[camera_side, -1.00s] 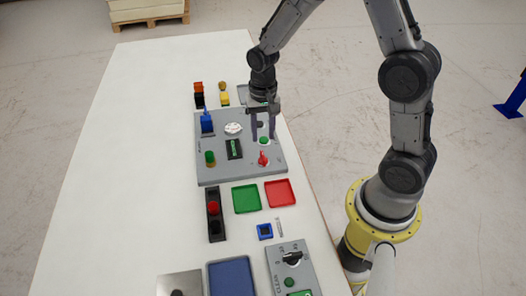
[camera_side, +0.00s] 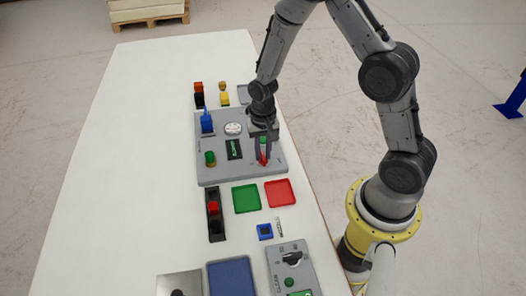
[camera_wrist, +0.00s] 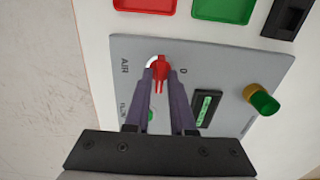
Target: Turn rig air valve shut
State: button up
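The air valve is a red knob (camera_wrist: 159,72) on the grey rig panel (camera_side: 219,172), beside the letters AIR. In the wrist view its pointer handle lies in line with my fingers, towards my gripper's body. My gripper (camera_side: 263,160) points down over the knob, one finger on each side of it. In the wrist view the fingertips (camera_wrist: 160,78) flank the handle, with a gap still visible between the fingers. Whether either finger touches the handle cannot be made out. The fingers partly hide the knob in the side view.
The panel also carries a green-topped knob (camera_side: 210,158), a green display (camera_side: 234,149), a round gauge (camera_side: 233,129) and a blue part (camera_side: 207,122). Red (camera_side: 280,192) and green (camera_side: 246,199) trays lie in front. The table's left side is clear.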

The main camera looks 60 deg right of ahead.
grip_shut()
jog(key=shift+n, duration=0.3)
jog(key=n, duration=1.7)
jog(key=shift+w+r, duration=0.1)
jog(key=shift+n, duration=0.3)
dwell(0.4)
